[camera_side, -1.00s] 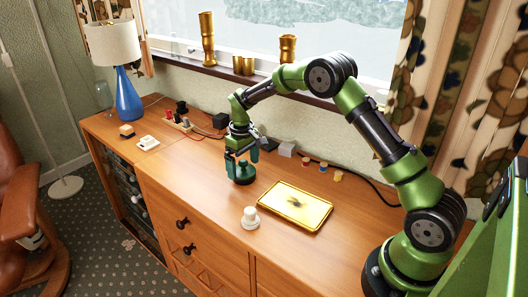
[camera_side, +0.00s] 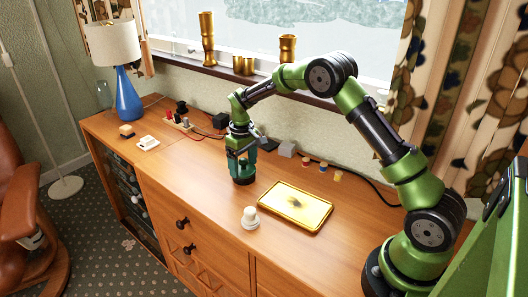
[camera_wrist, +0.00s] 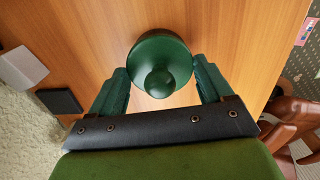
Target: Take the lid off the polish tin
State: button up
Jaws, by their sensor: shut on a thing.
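The polish tin (camera_side: 244,179) looks like a dark green round container standing on the wooden sideboard, left of the yellow tray. In the wrist view its round green lid (camera_wrist: 150,52) shows from above, with a ball-shaped knob on top. My gripper (camera_side: 243,168) points down over the tin. In the wrist view my gripper (camera_wrist: 161,78) has one teal finger on each side of the lid and is shut on it. The finger contact is partly hidden. I see no clear gap between lid and tin, and the tin's lower body is mostly hidden.
Small coloured jars (camera_side: 322,167) and a grey box (camera_side: 287,149) stand behind. A blue lamp (camera_side: 128,98) is far left.

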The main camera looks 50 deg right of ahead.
aim_at(244, 159)
jog(key=shift+r, duration=0.55)
notch_tip(244, 159, up, 2)
jog(key=shift+s+r, duration=0.1)
jog(key=shift+s, duration=0.05)
jog(key=s, duration=0.5)
jog(key=s+a, duration=0.1)
jog(key=s, duration=0.3)
jog(key=s+a+r, duration=0.1)
jog(key=s, duration=0.4)
jog(key=shift+s+a, duration=0.1)
jog(key=shift+s, duration=0.25)
jog(key=shift+s+a, duration=0.25)
jog(key=w+a+r, duration=0.2)
jog(key=w+a, duration=0.3)
jog(key=w, duration=0.3)
jog(key=w+a+r, duration=0.1)
jog(key=w+a, duration=0.4)
jog(key=w, duration=0.3)
notch_tip(244, 159, down, 9)
jog(key=shift+s+d+f, duration=0.1)
jog(key=shift+d+f, duration=0.05)
jog(key=shift+f, duration=0.05)
